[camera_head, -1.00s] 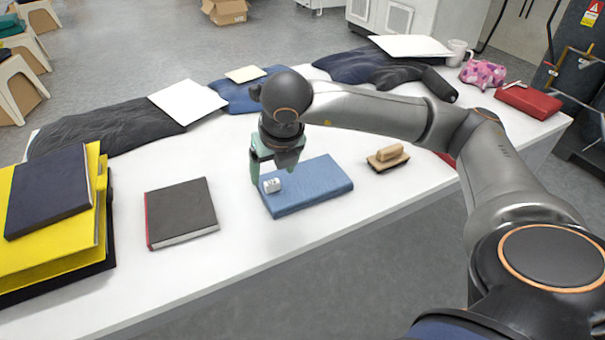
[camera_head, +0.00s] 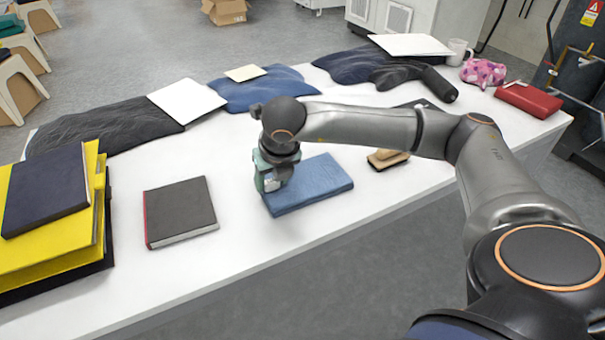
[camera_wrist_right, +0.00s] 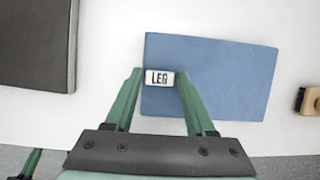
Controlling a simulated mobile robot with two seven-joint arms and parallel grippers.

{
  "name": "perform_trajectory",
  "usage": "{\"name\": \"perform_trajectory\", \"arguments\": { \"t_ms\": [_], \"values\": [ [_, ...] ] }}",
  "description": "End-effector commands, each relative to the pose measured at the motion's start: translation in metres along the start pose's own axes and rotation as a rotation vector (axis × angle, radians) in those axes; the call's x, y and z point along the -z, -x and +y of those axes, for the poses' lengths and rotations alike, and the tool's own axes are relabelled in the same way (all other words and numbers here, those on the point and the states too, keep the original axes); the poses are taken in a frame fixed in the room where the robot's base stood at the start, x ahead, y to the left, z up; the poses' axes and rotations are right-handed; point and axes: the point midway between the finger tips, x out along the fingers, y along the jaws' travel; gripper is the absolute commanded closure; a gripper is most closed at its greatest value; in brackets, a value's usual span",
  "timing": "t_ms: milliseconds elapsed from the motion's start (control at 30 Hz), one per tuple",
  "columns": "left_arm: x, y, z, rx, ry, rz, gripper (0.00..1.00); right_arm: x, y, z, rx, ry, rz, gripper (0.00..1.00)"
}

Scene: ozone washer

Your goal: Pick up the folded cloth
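The folded cloth (camera_head: 315,185) is a flat blue rectangle on the white table. A small white tag (camera_wrist_right: 160,78) reading "LEA" lies at its left edge in the right wrist view. My right gripper (camera_head: 267,184) points down over the cloth's left end. In the right wrist view its green fingers (camera_wrist_right: 160,74) are apart, with the tag between their tips; the left finger is just outside the cloth's edge. Whether they touch the cloth is unclear. A green and black piece at the lower left of that view seems part of my left gripper (camera_wrist_right: 33,160); its tips are unclear.
A dark book (camera_head: 181,212) lies left of the cloth, and a wooden-handled brush (camera_head: 386,159) lies right. Stacked yellow and dark binders (camera_head: 60,245) stand at far left. Dark and blue garments (camera_head: 255,92) line the back edge. A red case (camera_head: 528,99) is far right.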

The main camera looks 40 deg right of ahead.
Motion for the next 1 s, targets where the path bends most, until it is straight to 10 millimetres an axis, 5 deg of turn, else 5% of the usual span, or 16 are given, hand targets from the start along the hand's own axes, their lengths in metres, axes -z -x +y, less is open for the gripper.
{"name": "perform_trajectory", "arguments": {
  "t_ms": [467, 1000],
  "values": [
    [0.0008, 0.0000, 0.0006, -0.001, 0.000, 0.002, 1.00, -0.0002, 0.0004, 0.0003, -0.001, 0.000, -0.001, 1.00],
    [0.0012, 0.0002, 0.0014, -0.003, 0.000, 0.002, 1.00, -0.0018, 0.0031, 0.0004, -0.001, 0.000, -0.003, 1.00]
  ]
}}
